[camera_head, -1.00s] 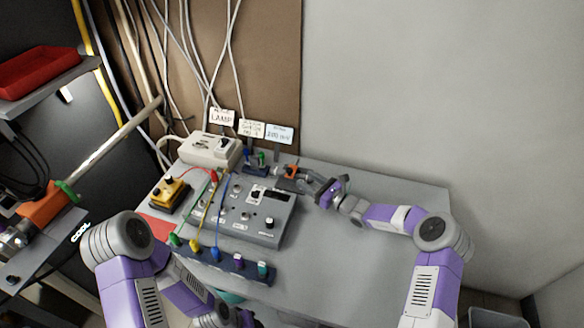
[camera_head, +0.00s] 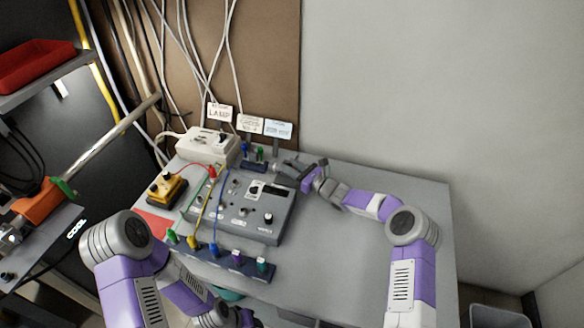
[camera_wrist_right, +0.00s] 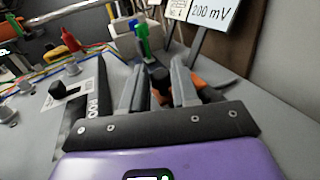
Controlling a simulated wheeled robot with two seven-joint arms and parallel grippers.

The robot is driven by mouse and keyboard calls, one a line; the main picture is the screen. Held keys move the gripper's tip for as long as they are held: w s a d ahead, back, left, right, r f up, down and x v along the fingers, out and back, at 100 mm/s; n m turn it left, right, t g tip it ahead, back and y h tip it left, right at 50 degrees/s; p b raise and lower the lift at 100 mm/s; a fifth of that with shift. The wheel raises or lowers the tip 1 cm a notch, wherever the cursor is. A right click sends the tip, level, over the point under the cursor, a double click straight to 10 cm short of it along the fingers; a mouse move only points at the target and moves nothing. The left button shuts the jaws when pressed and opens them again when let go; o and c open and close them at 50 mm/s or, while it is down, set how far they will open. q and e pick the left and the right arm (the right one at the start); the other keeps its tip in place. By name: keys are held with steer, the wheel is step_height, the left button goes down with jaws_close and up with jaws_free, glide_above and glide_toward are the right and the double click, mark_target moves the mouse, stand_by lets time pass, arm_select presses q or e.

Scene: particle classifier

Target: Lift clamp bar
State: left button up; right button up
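In the right wrist view an orange piece (camera_wrist_right: 207,90) shows behind my right finger; I take it for part of the clamp bar. In the head view the gripper hides the orange piece. The purple hand of my left arm (camera_head: 245,318) shows at the bottom edge; its fingers are not visible.
The grey control box (camera_head: 262,236) has knobs and cables on top. A terminal block with green and blue plugs (camera_head: 254,165) stands close left of my right gripper. Label cards (camera_head: 278,130) stand behind. The table's right side (camera_head: 340,250) is clear.

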jaws_close()
steer(key=shift+r, duration=0.1)
steer(key=shift+w+d+r+m+g+h+p, duration=0.1)
steer(key=shift+w+r+m+g+h+p, duration=0.2)
steer(key=shift+m+p, duration=0.35)
steer(key=shift+w+d+r+m+g+h+p, duration=0.15)
steer(key=shift+r+m+g+p, duration=0.15)
steer(key=shift+r+m+p, duration=0.3)
steer(key=shift+w+d+r+m+g+p, duration=0.15)
steer(key=shift+w+r+m+p, duration=0.1)
steer(key=shift+m+p, duration=0.3)
steer(key=shift+w+r+m+g+p, duration=0.15)
steer(key=shift+w+m+p, duration=0.1)
steer(key=shift+m+p, duration=0.2)
steer(key=shift+w+d+r+m+g+p, duration=0.15)
steer(key=shift+w+m+g+p, duration=0.2)
steer(key=shift+m, duration=0.3)
